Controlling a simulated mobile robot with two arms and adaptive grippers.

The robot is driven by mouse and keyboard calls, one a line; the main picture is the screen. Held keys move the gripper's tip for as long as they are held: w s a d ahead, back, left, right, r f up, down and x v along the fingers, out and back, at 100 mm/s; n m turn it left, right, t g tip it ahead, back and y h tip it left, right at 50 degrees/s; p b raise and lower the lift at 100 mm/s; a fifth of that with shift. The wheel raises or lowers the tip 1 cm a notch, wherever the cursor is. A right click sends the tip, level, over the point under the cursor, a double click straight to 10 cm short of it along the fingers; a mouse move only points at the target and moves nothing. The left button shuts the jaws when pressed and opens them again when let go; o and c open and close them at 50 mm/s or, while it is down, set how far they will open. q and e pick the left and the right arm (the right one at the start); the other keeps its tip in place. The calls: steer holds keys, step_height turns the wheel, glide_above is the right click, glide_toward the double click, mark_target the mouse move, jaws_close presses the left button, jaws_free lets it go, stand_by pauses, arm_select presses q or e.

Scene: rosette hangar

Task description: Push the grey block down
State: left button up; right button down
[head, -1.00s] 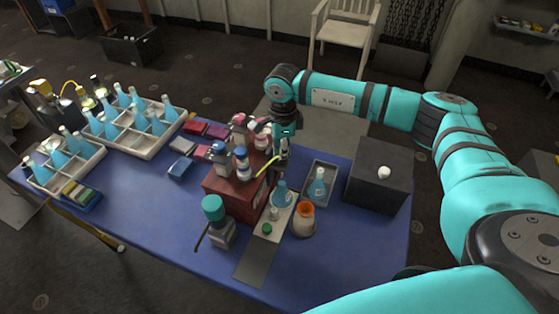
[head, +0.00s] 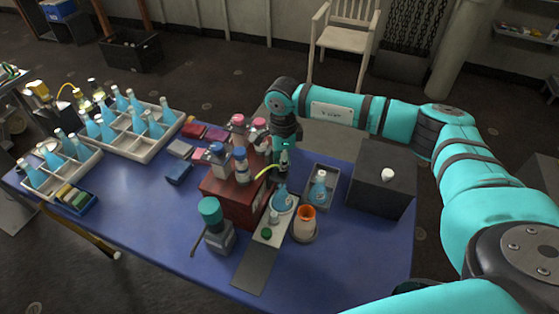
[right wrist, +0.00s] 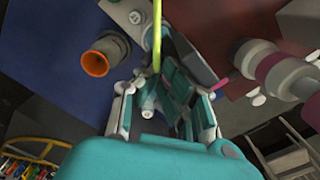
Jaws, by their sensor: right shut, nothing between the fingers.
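My right gripper (head: 284,166) is shut and empty, pointing down beside the red cabinet (head: 235,201) and close to the yellow-green tube (head: 266,172). In the right wrist view its fingers (right wrist: 165,115) sit near the tube (right wrist: 157,40). A grey bar-like surface (right wrist: 193,58) lies just beyond them; I cannot tell if this is the grey block or whether the fingers touch it. The gripper hides part of that spot in the head view. A blue flask (head: 282,203) stands below on the grey plate (head: 256,268). My left gripper is not in view.
An orange-rimmed cup (head: 305,222), a tray with a flask (head: 319,187) and a dark grey box with a white knob (head: 381,187) stand to the right. Several bottles, including a blue-capped one (head: 241,165), top the cabinet. A teal-capped bottle (head: 214,222) stands in front.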

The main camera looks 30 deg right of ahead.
steer(key=shift+r, duration=0.1)
steer(key=shift+r+p, duration=1.85)
steer(key=shift+r, duration=1.6)
